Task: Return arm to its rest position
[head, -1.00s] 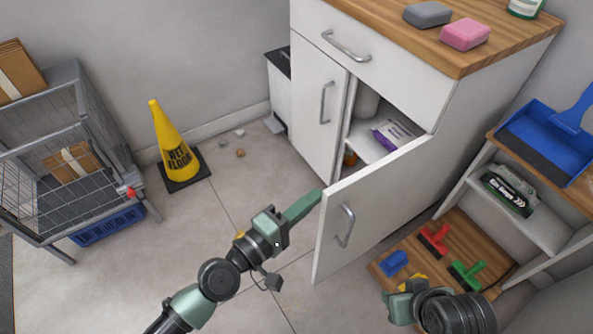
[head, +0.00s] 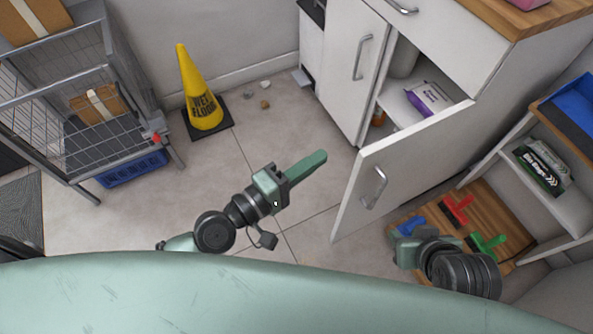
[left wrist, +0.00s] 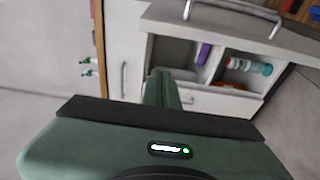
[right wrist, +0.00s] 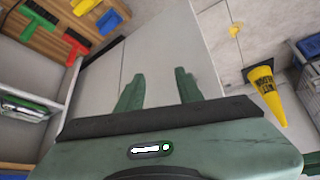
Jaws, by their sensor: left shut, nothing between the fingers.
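My left gripper (head: 322,155) is shut and empty. It is over the tiled floor, to the left of the open cabinet door (head: 400,170), with a gap between its tips and the door edge in the head view. In the left wrist view its closed fingers (left wrist: 165,78) point toward the cabinet. My right gripper (head: 398,245) is at the lower right of the head view, in front of the low shelf. The right wrist view shows its two fingers (right wrist: 158,88) apart, with nothing between them.
The white cabinet (head: 440,50) holds a purple-labelled package (head: 428,98). A yellow wet-floor cone (head: 200,90) and a wire cart (head: 75,110) stand to the left. Floor between cone and door is mostly clear.

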